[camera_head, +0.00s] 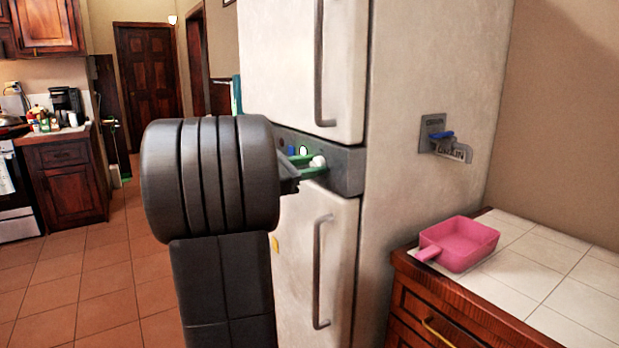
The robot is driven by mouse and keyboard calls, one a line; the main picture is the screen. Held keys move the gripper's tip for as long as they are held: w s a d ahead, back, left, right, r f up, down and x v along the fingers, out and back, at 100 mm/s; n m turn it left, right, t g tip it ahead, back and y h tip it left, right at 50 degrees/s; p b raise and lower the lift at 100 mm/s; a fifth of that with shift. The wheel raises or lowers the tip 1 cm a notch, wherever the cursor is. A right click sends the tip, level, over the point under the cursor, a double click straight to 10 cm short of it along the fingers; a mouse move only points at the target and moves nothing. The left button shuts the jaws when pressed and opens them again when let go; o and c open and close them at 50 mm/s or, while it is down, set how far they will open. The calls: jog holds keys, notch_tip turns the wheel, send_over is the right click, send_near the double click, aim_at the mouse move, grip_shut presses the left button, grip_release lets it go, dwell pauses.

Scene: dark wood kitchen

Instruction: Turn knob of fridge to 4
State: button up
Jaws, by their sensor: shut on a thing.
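The white fridge (295,60) stands in the middle of the view, with a grey control panel (346,168) between its upper and lower doors. A white knob (318,161) sits on the panel. My gripper (314,164) has green fingers at this knob and is shut on it. My dark arm hides the left part of the panel and much of the gripper. A small blue piece (291,150) and another white piece (303,150) show just left of the fingers. The knob's markings and setting are too small to read.
A grey drain fitting (445,140) with a blue lever sticks out from the fridge's right side. A pink pan (461,243) lies on the tiled counter (548,277) at right. Vertical handles (322,272) protrude from both fridge doors. The tiled floor (110,270) at left is clear.

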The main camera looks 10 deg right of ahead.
jog(key=shift+f+m+b, duration=0.2)
jog(key=shift+m+b, duration=8)
jog(key=shift+m, duration=0.9)
jog(key=o, duration=1)
jog(key=shift+r, duration=0.1)
jog(key=shift+s+a, duration=0.1)
jog(key=p+v, duration=0.2)
jog(key=v, duration=1.1)
jog(key=shift+a+p, duration=0.3)
jog(key=shift+p, duration=0.1)
jog(key=shift+d, duration=0.1)
